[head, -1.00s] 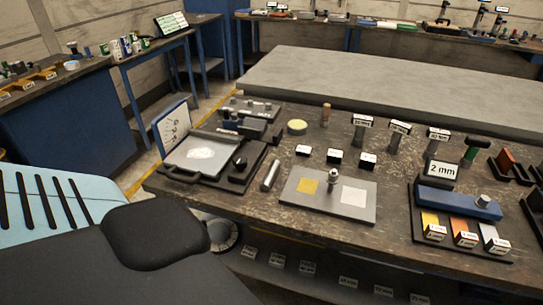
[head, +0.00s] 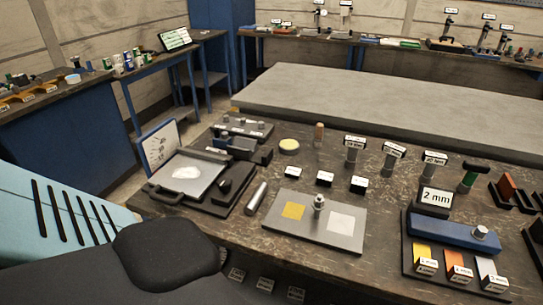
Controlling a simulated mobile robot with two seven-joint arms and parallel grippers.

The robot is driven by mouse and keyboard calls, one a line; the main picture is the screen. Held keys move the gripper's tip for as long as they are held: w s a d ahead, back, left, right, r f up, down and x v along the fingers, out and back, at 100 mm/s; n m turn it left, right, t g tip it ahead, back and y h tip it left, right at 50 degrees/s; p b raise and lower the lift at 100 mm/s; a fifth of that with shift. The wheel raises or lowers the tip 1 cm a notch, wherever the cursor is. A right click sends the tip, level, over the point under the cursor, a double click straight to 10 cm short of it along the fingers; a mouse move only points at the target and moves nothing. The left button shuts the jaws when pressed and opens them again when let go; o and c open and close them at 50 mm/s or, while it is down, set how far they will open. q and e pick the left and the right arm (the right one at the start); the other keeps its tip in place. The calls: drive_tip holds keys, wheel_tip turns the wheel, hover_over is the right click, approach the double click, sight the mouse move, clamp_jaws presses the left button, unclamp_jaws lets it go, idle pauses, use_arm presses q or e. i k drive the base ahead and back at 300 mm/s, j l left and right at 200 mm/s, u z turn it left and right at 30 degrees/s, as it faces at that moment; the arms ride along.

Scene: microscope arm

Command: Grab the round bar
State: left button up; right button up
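A short silver round bar (head: 256,197) lies on the dark worn workbench (head: 222,235). It lies between a black device with a pale plate (head: 188,175) on its left and a grey board (head: 316,222) on its right. A small upright metal cylinder (head: 318,202) stands on the grey board, between a yellow square and a white square. Neither gripper shows in the head view. Nothing touches the round bar from above.
Several labelled upright posts (head: 353,156) stand behind the board. A blue block (head: 453,232) with a 2 mm sign and coloured labelled pieces is at the right. A large grey slab (head: 390,110) lies behind. Small black labelled blocks (head: 324,178) stand near the board.

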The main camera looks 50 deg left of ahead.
sight(250, 208)
drive_tip(key=i+l, duration=0.2)
drive_tip(key=i, duration=0.3)
drive_tip(key=i+l, duration=0.2)
drive_tip(key=i, duration=0.3)
drive_tip(key=u, duration=2.35)
